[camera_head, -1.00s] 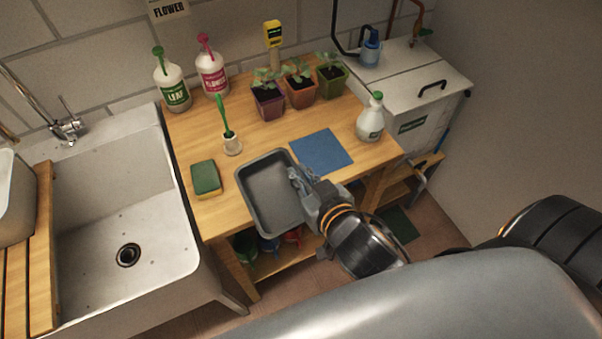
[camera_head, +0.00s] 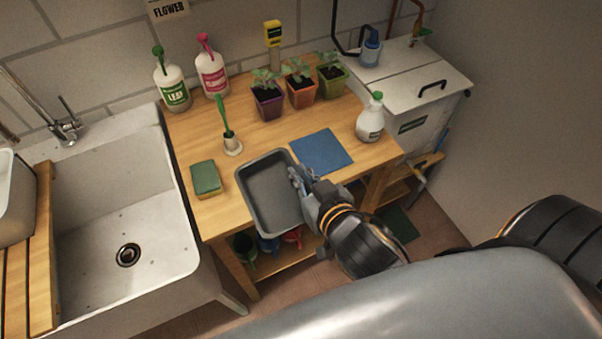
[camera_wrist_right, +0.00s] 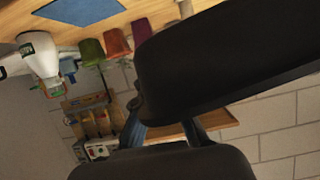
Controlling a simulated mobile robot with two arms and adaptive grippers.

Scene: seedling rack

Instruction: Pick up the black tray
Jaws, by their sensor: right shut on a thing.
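The black tray (camera_head: 246,190), dark grey and empty with raised walls, is at the front of the wooden table in the head view. Its front end reaches the table's front edge; I cannot tell whether its base is clear of the wood. My right gripper (camera_head: 299,180) is shut on the tray's right-hand wall. The fingers and wrist hide part of that wall. Large dark shapes fill much of the right wrist view, and I cannot make out the grip there. My left gripper is not in view.
A green sponge (camera_head: 206,178) and a brush in a holder (camera_head: 232,144) are left of the tray. A blue mat (camera_head: 321,152) and a white spray bottle (camera_head: 370,120) are right. Potted seedlings (camera_head: 301,92) and two labelled bottles (camera_head: 172,87) stand behind. A sink (camera_head: 125,215) adjoins on the left.

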